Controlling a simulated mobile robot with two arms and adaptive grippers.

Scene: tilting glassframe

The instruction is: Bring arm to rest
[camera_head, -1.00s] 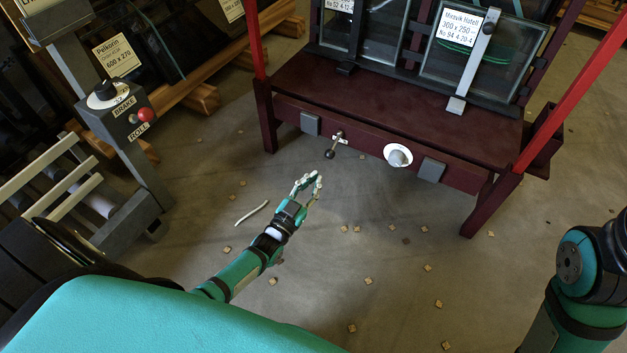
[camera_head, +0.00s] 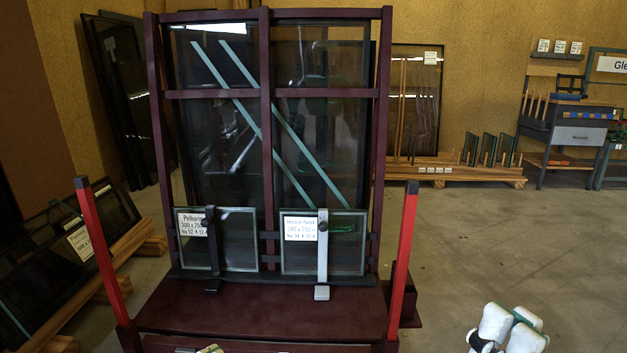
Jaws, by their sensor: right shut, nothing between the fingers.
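My right gripper (camera_head: 508,328) shows at the bottom right edge, close to the camera, with pale and green finger parts. Its fingers are shut with nothing between them, over the bare floor to the right of the maroon glass frame (camera_head: 265,305). A small pale tip (camera_head: 210,349) at the bottom edge, in front of the frame's base, looks like the end of my left gripper; the rest of it is below the picture. Two small glass panes with labels, a left one (camera_head: 240,240) and a right one (camera_head: 345,255), stand upright on the frame behind clamps.
Red posts stand at the frame's left (camera_head: 100,250) and right (camera_head: 403,255) front corners. Dark panes (camera_head: 50,265) lean on timber at the left. A workbench (camera_head: 570,130) and a pallet (camera_head: 455,172) stand at the back. The floor (camera_head: 500,240) on the right is clear.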

